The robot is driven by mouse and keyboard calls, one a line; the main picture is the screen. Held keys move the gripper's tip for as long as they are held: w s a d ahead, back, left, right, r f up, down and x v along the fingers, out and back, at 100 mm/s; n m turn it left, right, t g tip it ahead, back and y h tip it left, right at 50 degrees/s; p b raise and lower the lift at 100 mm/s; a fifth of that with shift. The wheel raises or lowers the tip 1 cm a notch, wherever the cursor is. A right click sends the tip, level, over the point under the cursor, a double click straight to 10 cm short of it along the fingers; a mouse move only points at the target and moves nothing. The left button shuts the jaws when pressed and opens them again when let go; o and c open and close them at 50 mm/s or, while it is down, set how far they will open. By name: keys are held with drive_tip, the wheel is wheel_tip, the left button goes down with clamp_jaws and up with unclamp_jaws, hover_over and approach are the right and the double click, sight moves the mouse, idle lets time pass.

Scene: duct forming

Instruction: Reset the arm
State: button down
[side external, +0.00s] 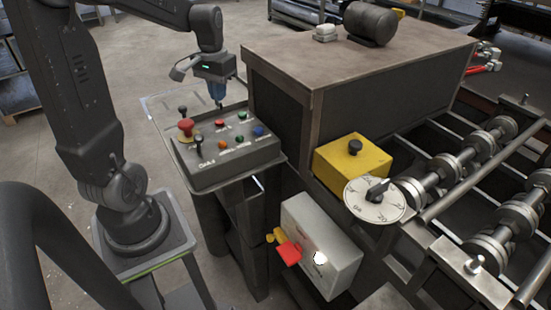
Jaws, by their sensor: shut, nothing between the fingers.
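My gripper (218,100) points downward at the back edge of the grey control panel (229,157). Its fingers look small and closed, with nothing seen between them. I cannot tell whether the fingertips touch the panel. The panel carries a red mushroom button (186,127), black levers, and several small coloured buttons, among them a green one (241,139) and a blue one (258,132). The button labels are too small to read.
A large brown-topped cabinet (370,55) stands close to the right of my gripper. A yellow box (352,160) and white dial (375,198) sit in front of it. Metal rollers (455,165) fill the right side. A grey switch box (322,245) hangs below.

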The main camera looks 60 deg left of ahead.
drive_tip(key=s+d+r+m+t, duration=0.2)
drive_tip(key=s+d+m, duration=0.1)
drive_tip(key=d, duration=0.8)
drive_tip(key=s+d+r+m+t, duration=0.2)
drive_tip(key=s+d+r+t, duration=0.1)
drive_tip(key=d, duration=0.8)
drive_tip(key=shift+s+r+m, duration=0.2)
drive_tip(key=shift+s+m, duration=0.2)
drive_tip(key=shift+s, duration=0.3)
drive_tip(key=shift+d, duration=0.1)
